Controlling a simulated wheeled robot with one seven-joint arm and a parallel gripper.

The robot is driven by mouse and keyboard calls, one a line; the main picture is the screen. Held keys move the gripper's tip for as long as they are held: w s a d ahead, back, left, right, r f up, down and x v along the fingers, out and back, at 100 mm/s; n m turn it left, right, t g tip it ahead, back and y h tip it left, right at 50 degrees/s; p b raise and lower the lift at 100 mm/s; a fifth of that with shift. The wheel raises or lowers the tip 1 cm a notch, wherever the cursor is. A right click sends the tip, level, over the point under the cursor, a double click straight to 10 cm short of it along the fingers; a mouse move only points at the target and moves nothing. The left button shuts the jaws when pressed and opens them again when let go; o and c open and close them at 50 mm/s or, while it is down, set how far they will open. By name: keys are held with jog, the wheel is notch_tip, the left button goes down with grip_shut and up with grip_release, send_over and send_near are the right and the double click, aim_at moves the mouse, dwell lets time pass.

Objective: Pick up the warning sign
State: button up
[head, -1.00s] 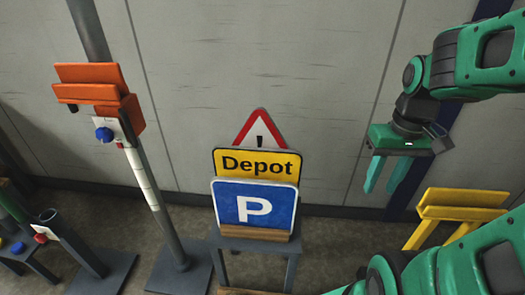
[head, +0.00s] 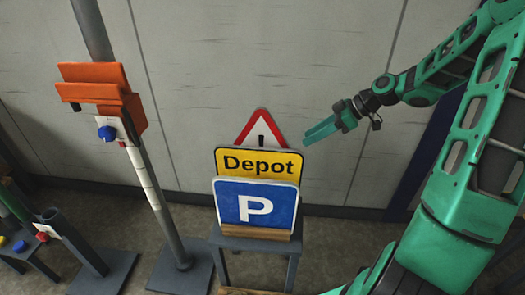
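The warning sign (head: 263,126) is a white triangle with a red border and a black mark. It stands at the back of a stack of signs, and its lower part is hidden behind the yellow Depot sign (head: 259,163). A blue sign with a white P (head: 256,203) stands in front of both. My gripper (head: 308,136) is to the right of the warning sign in the head view, with its fingers pointing left toward it. The fingers look apart from the sign, though depth is hard to judge. They overlap in this view, so their opening is unclear.
The signs stand on a grey stand with a wooden ledge (head: 254,233). An orange holder (head: 101,92) on a grey post is at the left. A grey tube (head: 73,243) and coloured buttons are at the lower left. A grey wall (head: 240,50) is behind.

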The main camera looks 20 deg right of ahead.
jog(key=w+a+f+y, duration=0.1)
jog(key=w, duration=0.1)
jog(key=w+a+f+n+y, duration=0.1)
jog(key=w, duration=0.1)
jog(key=w+a+f+n+t+y, duration=0.1)
jog(key=w+y, duration=0.1)
jog(key=w, duration=0.1)
jog(key=shift+a+f, duration=0.2)
jog(key=shift+f, duration=0.15)
send_near(257, 145)
jog(key=shift+w+a+f, duration=0.65)
jog(key=shift+w+a, duration=0.05)
jog(key=shift+w, duration=0.15)
jog(key=x, duration=0.5)
jog(key=shift+s+a, duration=0.15)
jog(key=shift+r, duration=0.1)
grip_shut()
